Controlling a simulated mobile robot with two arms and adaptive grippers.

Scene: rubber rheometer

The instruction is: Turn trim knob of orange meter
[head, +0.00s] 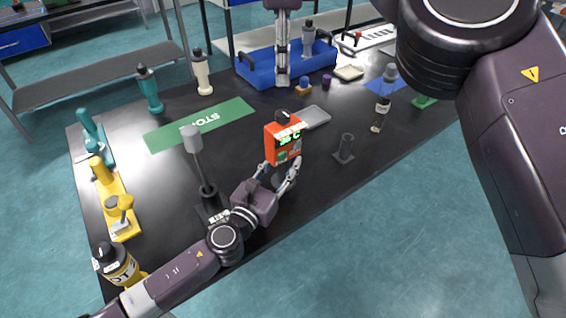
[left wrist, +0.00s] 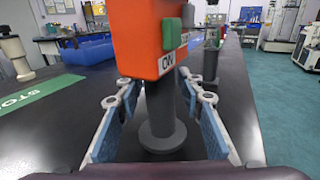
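The orange meter (head: 271,143) stands on a dark post with a round base near the table's front edge. My left gripper (head: 277,172) is open just below the meter body. Its fingers (left wrist: 163,112) stand on both sides of the post (left wrist: 160,105), apart from it. My right gripper (head: 282,82) points down by the blue tray; its finger gap is unclear.
The blue tray (head: 258,72) stands at the back. A grey holder (head: 345,150) and a clear bottle (head: 381,108) stand right of the meter. A grey-headed tool (head: 194,140) stands left. A green mat (head: 200,125) lies left.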

